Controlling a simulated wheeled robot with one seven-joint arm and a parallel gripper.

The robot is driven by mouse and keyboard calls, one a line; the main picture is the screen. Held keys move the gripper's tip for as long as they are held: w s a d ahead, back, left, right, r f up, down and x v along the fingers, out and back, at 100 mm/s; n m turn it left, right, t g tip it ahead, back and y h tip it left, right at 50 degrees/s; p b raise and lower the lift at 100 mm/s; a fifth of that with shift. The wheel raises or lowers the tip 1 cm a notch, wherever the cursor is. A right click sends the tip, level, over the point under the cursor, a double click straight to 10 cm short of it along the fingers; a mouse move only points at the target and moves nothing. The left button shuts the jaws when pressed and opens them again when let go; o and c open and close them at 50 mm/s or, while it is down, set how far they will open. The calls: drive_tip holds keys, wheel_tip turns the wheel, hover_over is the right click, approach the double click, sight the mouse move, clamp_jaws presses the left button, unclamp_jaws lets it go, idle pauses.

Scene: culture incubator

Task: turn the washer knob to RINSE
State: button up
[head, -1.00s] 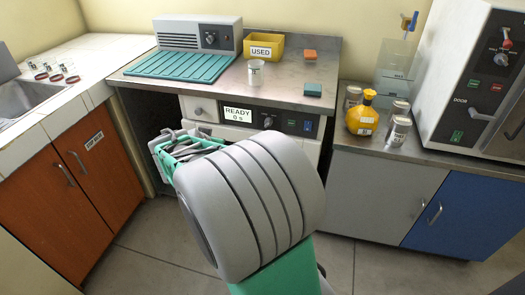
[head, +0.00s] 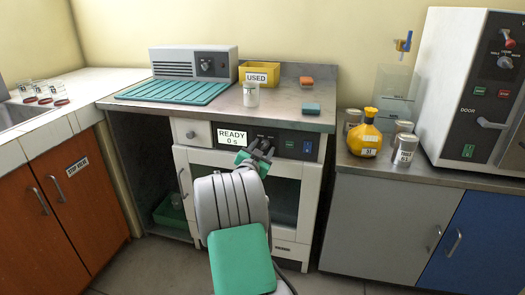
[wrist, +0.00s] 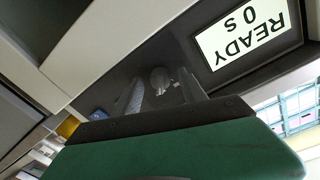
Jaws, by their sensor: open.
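The washer (head: 230,160) is the white-fronted unit under the metal counter. Its display (head: 233,137) reads READY 0 s and shows upside down in the wrist view (wrist: 242,35). My gripper (head: 261,147) is at the dark control panel, just right of the display, and hides the knob in the head view. In the wrist view the small grey knob (wrist: 160,80) appears between my two open fingers. I cannot tell whether the fingers touch it. The setting it points to is not readable.
On the counter above are a teal mat (head: 175,91), a grey device (head: 195,62), a yellow USED bin (head: 260,73) and a jar (head: 251,95). A yellow bottle (head: 365,135) and jars stand on the right cabinet. The counter edge overhangs the panel.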

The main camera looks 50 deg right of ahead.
clamp_jaws()
idle(0.5)
